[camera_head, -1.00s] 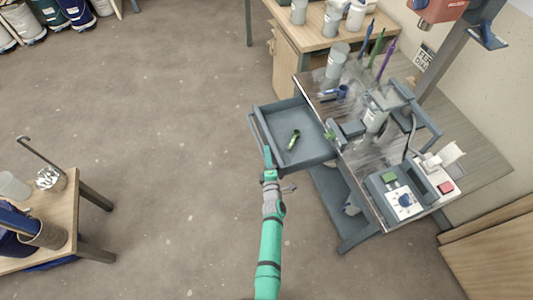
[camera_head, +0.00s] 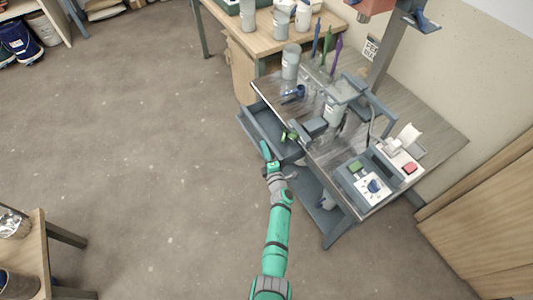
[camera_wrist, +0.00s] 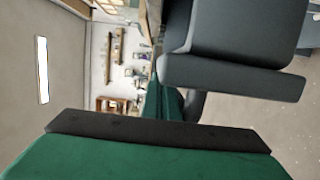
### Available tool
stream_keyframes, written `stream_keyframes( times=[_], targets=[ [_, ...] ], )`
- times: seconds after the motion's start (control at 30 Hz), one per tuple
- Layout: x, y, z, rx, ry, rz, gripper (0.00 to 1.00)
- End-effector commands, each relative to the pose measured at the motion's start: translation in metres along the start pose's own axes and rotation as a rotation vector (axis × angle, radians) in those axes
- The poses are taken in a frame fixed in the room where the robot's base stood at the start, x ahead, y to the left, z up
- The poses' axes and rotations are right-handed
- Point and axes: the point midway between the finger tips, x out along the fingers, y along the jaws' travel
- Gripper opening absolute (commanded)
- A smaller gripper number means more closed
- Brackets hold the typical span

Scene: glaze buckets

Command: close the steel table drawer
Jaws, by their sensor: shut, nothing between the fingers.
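The steel table (camera_head: 350,185) stands right of centre in the head view. Its grey drawer (camera_head: 262,122) is partly out on the table's left side, with a green object (camera_head: 290,135) inside near the table edge. My gripper (camera_head: 265,150) is shut and empty at the drawer's front, close to its near end. Whether it touches the drawer front I cannot tell. In the wrist view, large dark grey and green parts fill much of the picture, and the drawer cannot be made out with certainty.
A control box (camera_head: 371,186) and several tools stand on the steel table. A wooden desk (camera_head: 262,40) with grey containers stands behind it. Another wooden table (camera_head: 32,262) is at lower left.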

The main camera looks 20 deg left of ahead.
Motion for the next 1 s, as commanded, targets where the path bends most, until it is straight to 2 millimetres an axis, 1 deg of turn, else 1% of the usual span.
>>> stream_keyframes(
  times=[0.03,0.2,0.4,0.87,1.0],
  targets=[
    [0.004,0.001,0.006,0.0,0.004,0.0,0.0],
    [0.011,0.001,0.02,0.0,0.012,0.0,0.0],
    [0.015,0.0,0.028,0.001,0.016,0.0,0.0],
    [0.015,0.0,0.03,0.001,0.015,0.0,0.0],
    [0.014,-0.001,0.022,0.001,0.015,-0.001,0.0]
  ],
)
